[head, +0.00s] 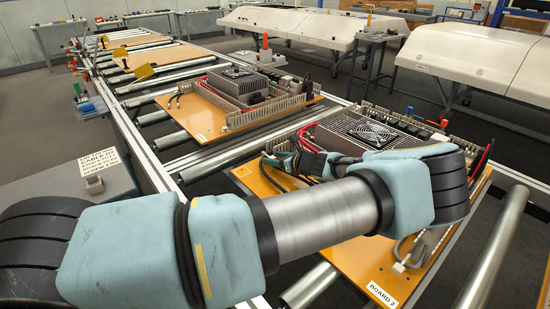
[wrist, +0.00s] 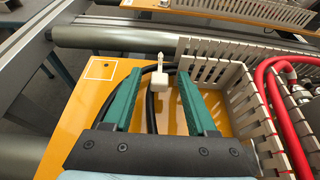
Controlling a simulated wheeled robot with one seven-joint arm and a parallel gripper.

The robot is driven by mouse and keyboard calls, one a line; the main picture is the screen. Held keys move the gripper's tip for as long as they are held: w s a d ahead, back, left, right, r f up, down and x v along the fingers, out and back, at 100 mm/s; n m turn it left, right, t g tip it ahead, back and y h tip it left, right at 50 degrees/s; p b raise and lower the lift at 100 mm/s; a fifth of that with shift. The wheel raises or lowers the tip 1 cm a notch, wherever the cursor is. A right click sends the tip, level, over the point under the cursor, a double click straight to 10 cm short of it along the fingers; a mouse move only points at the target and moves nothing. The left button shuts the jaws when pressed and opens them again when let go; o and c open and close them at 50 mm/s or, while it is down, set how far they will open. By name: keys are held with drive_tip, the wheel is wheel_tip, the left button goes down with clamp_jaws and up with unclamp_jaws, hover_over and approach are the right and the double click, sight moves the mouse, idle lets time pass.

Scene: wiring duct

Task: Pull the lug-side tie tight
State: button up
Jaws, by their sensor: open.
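In the wrist view a small white cable tie (wrist: 160,84), with a square head and a short pointed tail, stands at a black cable (wrist: 151,110) on the orange board (wrist: 85,105). My gripper (wrist: 158,78) is open, its two green fingers on either side of the tie. I see a gap on both sides of the tie head, with no clear contact. How tightly the tie loops the cable is hidden. In the head view my gripper (head: 284,160) is small and partly hidden over the left side of the board labelled BOARD 2 (head: 375,270).
A grey slotted duct (wrist: 205,72) stands close right of the fingers, with thick red cables (wrist: 275,95) beyond. A fan unit (head: 370,130) sits on the board. A grey cable with a white piece (head: 399,267) lies near its front edge. Rollers (head: 495,250) flank the board.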

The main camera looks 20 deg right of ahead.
drive_tip(key=shift+c, duration=0.2)
clamp_jaws()
